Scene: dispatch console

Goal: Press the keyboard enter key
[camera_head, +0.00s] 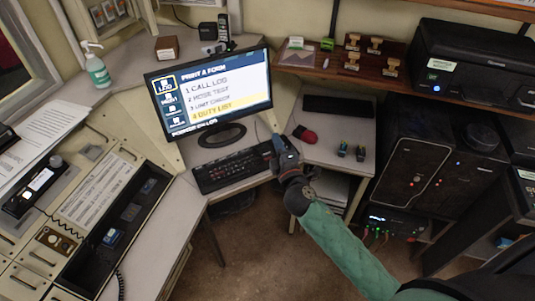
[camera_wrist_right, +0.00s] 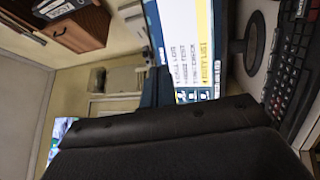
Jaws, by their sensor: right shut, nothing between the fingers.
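The black keyboard (camera_head: 225,172) lies on the desk in front of the monitor (camera_head: 208,92). The monitor shows a "Print a form" list with "4 Duty list" highlighted in yellow. My right gripper (camera_head: 279,148) is shut and empty at the right end of the keyboard, covering part of it. I cannot tell whether its tip touches a key. The enter key cannot be made out. In the right wrist view the keyboard (camera_wrist_right: 291,45) is at the right edge and the monitor (camera_wrist_right: 190,45) is at top centre, both turned sideways. My left gripper is not in view.
A red mouse (camera_head: 305,134) sits just right of my right gripper. Two small dark items (camera_head: 351,151) lie farther right on the desk. A shelf with stamps (camera_head: 352,60) and a printer (camera_head: 470,65) is at upper right.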

